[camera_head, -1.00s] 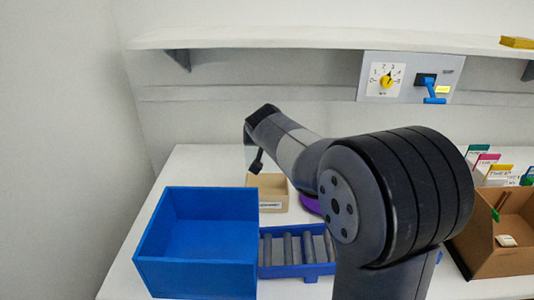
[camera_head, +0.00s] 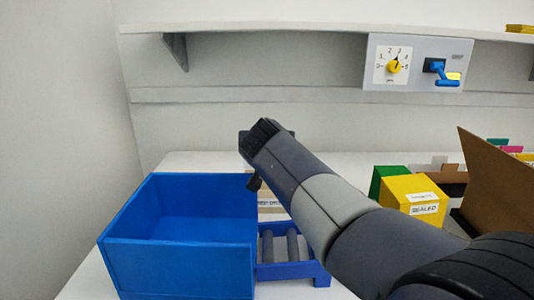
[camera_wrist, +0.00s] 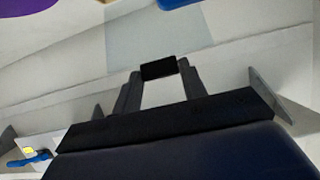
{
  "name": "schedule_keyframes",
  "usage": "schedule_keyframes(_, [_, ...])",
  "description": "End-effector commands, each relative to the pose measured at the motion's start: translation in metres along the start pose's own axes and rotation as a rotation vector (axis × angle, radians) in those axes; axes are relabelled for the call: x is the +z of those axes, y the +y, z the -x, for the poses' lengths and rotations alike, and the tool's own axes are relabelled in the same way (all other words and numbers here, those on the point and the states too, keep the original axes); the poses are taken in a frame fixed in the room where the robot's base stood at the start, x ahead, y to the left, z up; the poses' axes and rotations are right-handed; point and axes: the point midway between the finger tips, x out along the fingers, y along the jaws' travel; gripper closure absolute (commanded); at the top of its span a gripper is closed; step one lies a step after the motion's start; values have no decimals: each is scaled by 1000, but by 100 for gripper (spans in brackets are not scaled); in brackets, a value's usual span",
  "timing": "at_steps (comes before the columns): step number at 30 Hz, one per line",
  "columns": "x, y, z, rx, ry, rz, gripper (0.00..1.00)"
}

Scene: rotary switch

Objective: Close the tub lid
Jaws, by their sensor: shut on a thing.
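No tub lid can be made out clearly in either view. A purple thing (camera_wrist: 25,5) shows only as an edge in the top left corner of the wrist view; I cannot tell whether it is the tub. In the head view my arm covers that area. My gripper (camera_wrist: 158,68) has its two fingers closed on a small black piece, which I cannot identify further. In the head view my gripper (camera_head: 254,183) is a dark tip pointing down, beside the right rim of the open blue bin (camera_head: 180,265).
A blue roller rack (camera_head: 295,270) stands right of the bin, with a partly hidden beige box (camera_head: 268,205) behind. A yellow box (camera_head: 412,190), green box (camera_head: 388,178) and cardboard box (camera_head: 505,180) stand right. A switch panel (camera_head: 418,62) hangs on the wall under a shelf.

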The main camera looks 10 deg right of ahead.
Motion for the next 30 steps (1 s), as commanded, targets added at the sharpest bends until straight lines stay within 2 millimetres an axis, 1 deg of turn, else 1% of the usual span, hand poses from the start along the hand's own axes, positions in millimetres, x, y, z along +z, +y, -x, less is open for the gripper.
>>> schedule_keyframes(1, [10,0,0,1,-3,-3,100])
schedule_keyframes(15, [37,0,12,2,-12,-1,100])
schedule_keyframes(24, [50,0,17,2,-16,-1,100])
schedule_keyframes(30, [54,0,18,3,-18,-1,100])
